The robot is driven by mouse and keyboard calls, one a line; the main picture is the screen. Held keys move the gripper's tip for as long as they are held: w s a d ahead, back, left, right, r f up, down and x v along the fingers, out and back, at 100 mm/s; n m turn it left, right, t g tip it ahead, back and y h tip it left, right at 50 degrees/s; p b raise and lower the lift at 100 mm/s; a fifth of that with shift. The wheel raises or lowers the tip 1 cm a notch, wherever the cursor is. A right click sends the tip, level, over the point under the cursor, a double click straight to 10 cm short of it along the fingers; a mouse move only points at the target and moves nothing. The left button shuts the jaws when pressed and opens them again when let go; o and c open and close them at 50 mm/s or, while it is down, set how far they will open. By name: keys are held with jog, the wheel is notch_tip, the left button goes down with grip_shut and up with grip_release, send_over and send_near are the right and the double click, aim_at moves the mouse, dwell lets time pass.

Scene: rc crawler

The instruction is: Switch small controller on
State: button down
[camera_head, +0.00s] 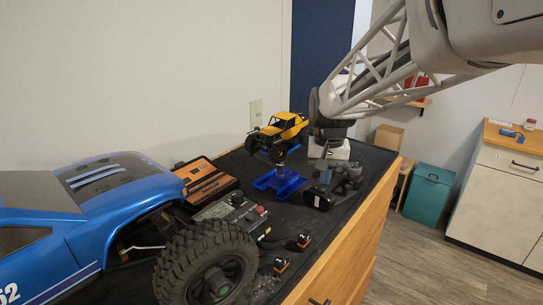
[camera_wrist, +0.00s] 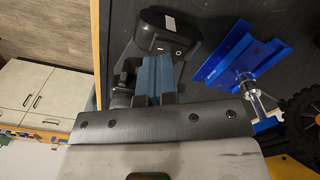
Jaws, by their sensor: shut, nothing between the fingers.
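A small black controller (camera_wrist: 160,24) lies on the dark bench mat, with a pale label and a small light-marked switch on its top. In the wrist view it is just beyond the fingertips. In the head view the black controller (camera_head: 317,201) is at the bench's right side, partly hidden by my gripper. My gripper (camera_head: 346,176) is low over the mat beside it. In the wrist view my gripper (camera_wrist: 153,62) has its blue-grey fingers together and empty. I cannot tell whether the fingertips touch the controller, nor the switch's position.
A blue stand (camera_head: 279,182) is close left of my gripper, with a yellow crawler (camera_head: 277,133) behind it. A control box with a red button (camera_head: 243,213), an orange case (camera_head: 205,182) and a large blue truck (camera_head: 110,205) fill the left. The bench's wooden edge (camera_head: 345,249) is to the right.

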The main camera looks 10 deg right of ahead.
aim_at(324, 190)
jog(key=shift+f, duration=1.3)
dwell(1.2)
jog(key=shift+r, duration=3.5)
jog(key=shift+s, duration=0.1)
jog(key=shift+s, duration=0.25)
jog(key=s+a+f+n+t, duration=0.1)
jog(key=s+f, duration=0.2)
jog(key=s, duration=1)
jog(key=s+a+f+n+t, duration=0.1)
jog(key=s+f, duration=0.2)
jog(key=s, duration=1)
jog(key=shift+a+n+t, duration=0.15)
jog(key=shift+n+t, duration=0.15)
jog(key=shift+n, duration=0.1)
jog(key=shift+r, duration=0.1)
